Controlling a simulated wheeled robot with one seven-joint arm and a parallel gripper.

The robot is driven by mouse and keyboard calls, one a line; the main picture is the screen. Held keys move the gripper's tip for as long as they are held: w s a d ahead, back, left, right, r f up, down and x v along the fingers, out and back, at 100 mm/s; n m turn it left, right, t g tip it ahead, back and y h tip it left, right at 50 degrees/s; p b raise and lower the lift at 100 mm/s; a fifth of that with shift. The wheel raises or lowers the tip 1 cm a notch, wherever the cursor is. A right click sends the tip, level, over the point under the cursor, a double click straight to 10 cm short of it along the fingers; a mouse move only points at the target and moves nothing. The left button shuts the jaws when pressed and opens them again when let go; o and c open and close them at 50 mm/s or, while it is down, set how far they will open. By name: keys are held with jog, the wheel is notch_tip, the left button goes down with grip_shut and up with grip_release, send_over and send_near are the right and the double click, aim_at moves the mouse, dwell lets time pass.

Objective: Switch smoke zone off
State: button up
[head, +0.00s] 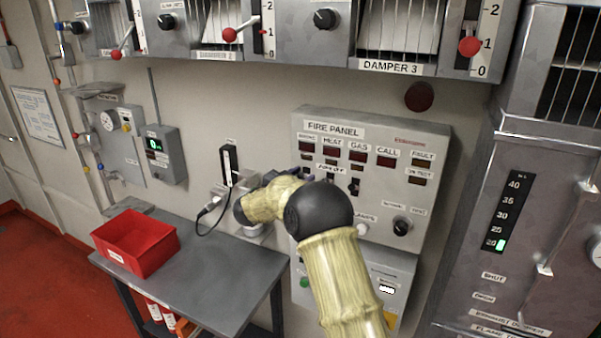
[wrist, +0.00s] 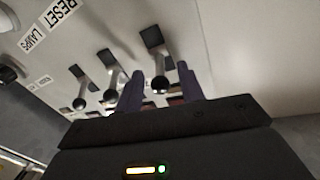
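The grey fire panel (head: 435,150) hangs on the wall, with a row of windows labelled heat, gas, call and fault; the leftmost label is hard to read. My gripper (head: 303,175) is at the panel's left side, largely behind my arm, below the leftmost window (head: 306,147). The wrist view shows the panel turned over. There my gripper (wrist: 160,85) has its two dark fingers apart, with the rightmost visible toggle switch (wrist: 154,50) between them. I see a gap around its black ball tip; contact cannot be told. Two more toggles (wrist: 79,87) (wrist: 111,76) stand beside it.
A grey table (head: 215,285) with a red bin (head: 137,243) stands left of the panel. Damper boxes with red-knobbed levers (head: 470,46) hang above. A metal cabinet (head: 540,180) stands at the right. A black knob (head: 402,226) sits low on the panel.

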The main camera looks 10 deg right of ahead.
grip_shut()
